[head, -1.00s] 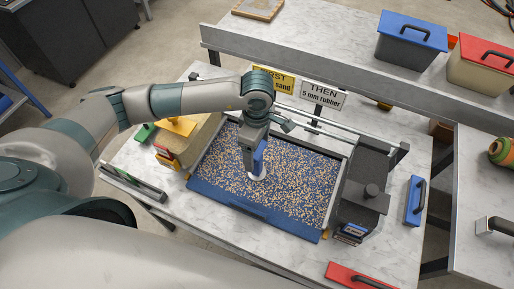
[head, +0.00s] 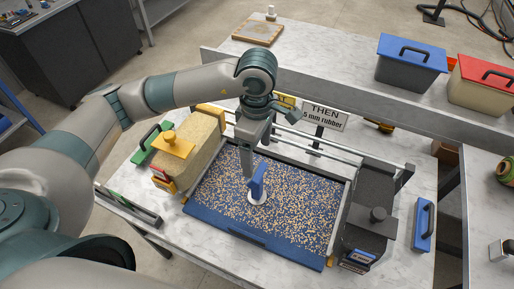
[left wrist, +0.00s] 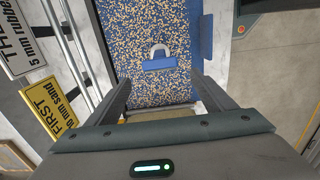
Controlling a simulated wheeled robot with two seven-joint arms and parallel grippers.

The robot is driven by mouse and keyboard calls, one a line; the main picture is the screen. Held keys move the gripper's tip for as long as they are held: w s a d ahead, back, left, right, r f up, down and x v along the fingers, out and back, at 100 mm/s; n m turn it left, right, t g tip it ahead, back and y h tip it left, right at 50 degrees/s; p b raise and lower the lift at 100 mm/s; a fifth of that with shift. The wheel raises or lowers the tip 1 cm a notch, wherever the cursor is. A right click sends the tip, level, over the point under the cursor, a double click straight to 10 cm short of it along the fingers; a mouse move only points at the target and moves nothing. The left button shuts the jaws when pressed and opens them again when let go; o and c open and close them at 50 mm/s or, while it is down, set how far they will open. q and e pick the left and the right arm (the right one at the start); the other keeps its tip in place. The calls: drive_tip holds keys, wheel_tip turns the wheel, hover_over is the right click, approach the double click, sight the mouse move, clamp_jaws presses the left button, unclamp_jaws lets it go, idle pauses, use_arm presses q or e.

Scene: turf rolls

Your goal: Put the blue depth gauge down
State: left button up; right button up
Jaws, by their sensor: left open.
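The blue depth gauge (head: 258,183) stands upright on its pale round foot, on the speckled blue-and-tan bed (head: 220,200) of the tray. My left gripper (head: 248,176) is above and just left of it in the head view, pointing down, with its jaws open and empty. In the left wrist view the gauge (left wrist: 159,63) lies beyond the open fingers (left wrist: 162,88), with clear speckled surface around it. Its pale foot shows as a ring part beside the blue handle. My right gripper is not in view.
A yellow-handled float (head: 172,143) sits on a tan block at the tray's left. A dark hopper (head: 370,222) stands at the right, with a blue-handled tool (head: 423,225) beyond it. Rails and a THEN sign (head: 324,117) are behind. Lidded tubs (head: 410,62) stand on the back shelf.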

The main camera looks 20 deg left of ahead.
use_arm(q)
drive_tip(key=shift+r+b, duration=0.35)
drive_tip(key=shift+r, duration=1.2)
